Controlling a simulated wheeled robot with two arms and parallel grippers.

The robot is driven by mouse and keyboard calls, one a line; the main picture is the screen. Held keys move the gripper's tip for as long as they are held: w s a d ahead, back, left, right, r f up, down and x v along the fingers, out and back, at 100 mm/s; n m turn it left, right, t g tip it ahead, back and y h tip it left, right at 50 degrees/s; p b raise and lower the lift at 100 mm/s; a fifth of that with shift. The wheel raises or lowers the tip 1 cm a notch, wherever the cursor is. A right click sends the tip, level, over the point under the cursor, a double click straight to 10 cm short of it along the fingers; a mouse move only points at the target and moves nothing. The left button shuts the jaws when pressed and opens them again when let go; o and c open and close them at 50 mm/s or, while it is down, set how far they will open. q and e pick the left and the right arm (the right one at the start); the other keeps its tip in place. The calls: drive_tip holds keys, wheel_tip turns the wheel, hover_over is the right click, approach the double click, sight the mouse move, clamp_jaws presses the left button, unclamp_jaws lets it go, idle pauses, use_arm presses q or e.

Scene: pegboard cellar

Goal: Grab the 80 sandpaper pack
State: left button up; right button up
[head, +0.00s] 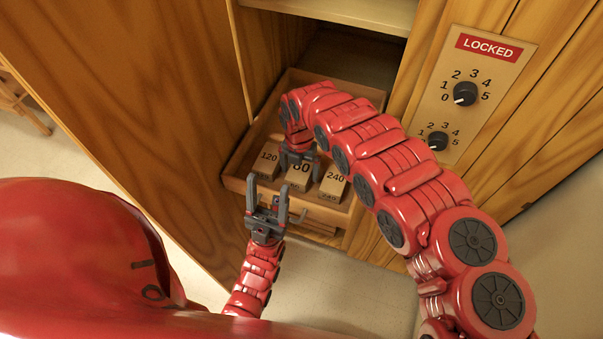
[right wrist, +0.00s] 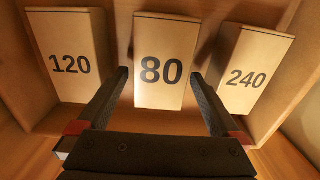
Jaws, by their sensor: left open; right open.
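The 80 sandpaper pack (right wrist: 160,55) is a tan block with a black 80. It stands in the open drawer (head: 233,186) between the 120 pack (right wrist: 70,58) and the 240 pack (right wrist: 252,65). In the head view the 80 pack (head: 298,181) is partly covered by my right gripper (head: 298,158). My right gripper is open, and in the right wrist view its fingers (right wrist: 160,88) are on either side of the 80 pack's near end. I cannot tell whether they touch it. My left gripper (head: 268,196) is open and empty in front of the drawer.
The drawer sits in a wooden cabinet (head: 150,80). At the upper right is a plate with a red LOCKED sign (head: 489,48) and two dials (head: 465,93). A cabinet opening lies above the drawer. The pale floor is clear at the lower middle.

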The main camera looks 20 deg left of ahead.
wheel_tip(320, 180, down, 2)
drive_tip(key=shift+w+f, duration=0.1)
drive_tip(key=shift+r, duration=0.2)
drive_tip(key=shift+c, duration=0.2)
drive_tip(key=shift+c, duration=1.1)
drive_tip(key=c, duration=1.1)
drive_tip(key=shift+r, duration=0.1)
drive_tip(key=shift+c, duration=0.2)
